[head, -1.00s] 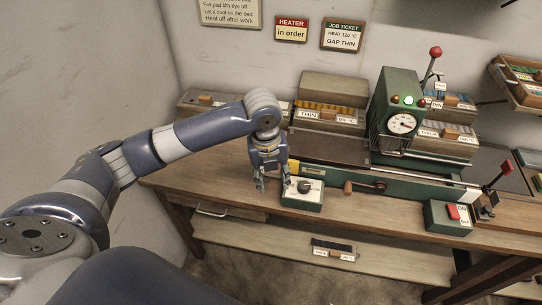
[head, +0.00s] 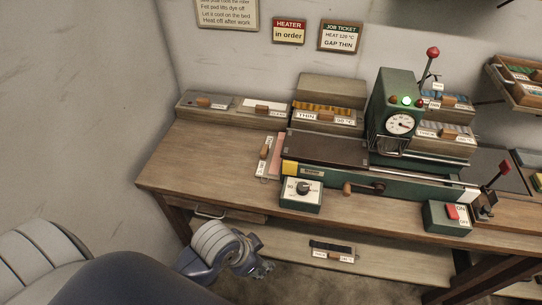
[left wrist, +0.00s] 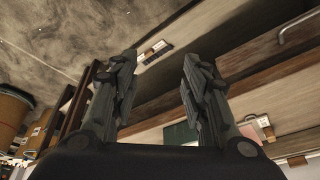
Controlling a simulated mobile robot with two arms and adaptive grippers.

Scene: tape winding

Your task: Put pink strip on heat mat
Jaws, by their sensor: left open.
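A pink strip (head: 276,146) with a brown handle and a white label lies on the bench, against the left end of the green machine. A pinkish piece also shows at the right of the left wrist view (left wrist: 260,124). A dark flat plate (head: 326,148) on the machine's left part looks like the heat mat; nothing lies on it. My left gripper (head: 262,270) is low in front of the bench, below the bench top and well away from the strip. In the left wrist view its fingers (left wrist: 158,85) are apart with nothing between them. My right gripper is not in view.
A dial box (head: 301,193) and a switch box with a red button (head: 450,214) stand at the bench front. A lower board (head: 285,248) carries a dark handled strip (head: 331,246). Trays (head: 240,112) line the back. The bench's left part (head: 200,160) is clear.

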